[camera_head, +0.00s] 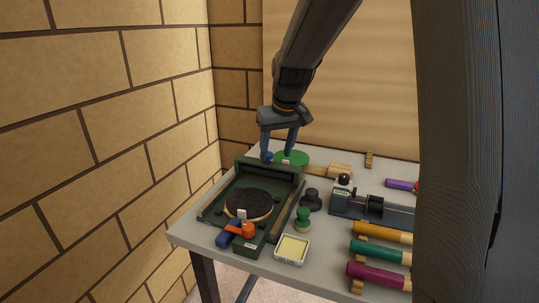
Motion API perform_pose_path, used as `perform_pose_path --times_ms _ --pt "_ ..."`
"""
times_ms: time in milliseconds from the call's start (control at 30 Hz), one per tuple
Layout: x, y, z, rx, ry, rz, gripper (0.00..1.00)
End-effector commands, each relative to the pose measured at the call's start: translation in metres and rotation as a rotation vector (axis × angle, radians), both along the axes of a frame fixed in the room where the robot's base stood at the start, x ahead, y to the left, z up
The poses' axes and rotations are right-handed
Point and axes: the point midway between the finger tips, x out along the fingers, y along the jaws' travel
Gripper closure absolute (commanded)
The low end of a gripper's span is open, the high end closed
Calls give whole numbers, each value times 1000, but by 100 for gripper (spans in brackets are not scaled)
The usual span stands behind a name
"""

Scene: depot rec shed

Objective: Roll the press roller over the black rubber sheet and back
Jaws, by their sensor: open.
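A dark green press bed (209,212) stands at the table's left end. A round black rubber sheet (246,202) lies on it, with a small pale tag at its front edge. A dark green crosspiece (268,171) spans the back of the bed; it looks like the roller's carriage, but I cannot make out the roller itself. A small blue knob (267,157) shows at its top, close to my left fingertip. My gripper (278,153) is open, pointing down above the back of the crosspiece. I cannot tell whether a finger touches the knob.
A green disc (297,158) lies behind my gripper. An orange-and-blue tool (247,230), a green stamp (303,219) and a square pad (292,248) are near the front. Several coloured rollers (376,251) lie right. A brick wall (100,130) rises close on the left.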

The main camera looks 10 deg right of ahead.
Motion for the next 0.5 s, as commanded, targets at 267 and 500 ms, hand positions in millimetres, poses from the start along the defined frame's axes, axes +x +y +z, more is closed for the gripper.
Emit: perform_pose_path --times_ms 267,500 --pt "62 -3 22 2 -59 36 50" --pt "74 0 -6 2 -57 38 50"
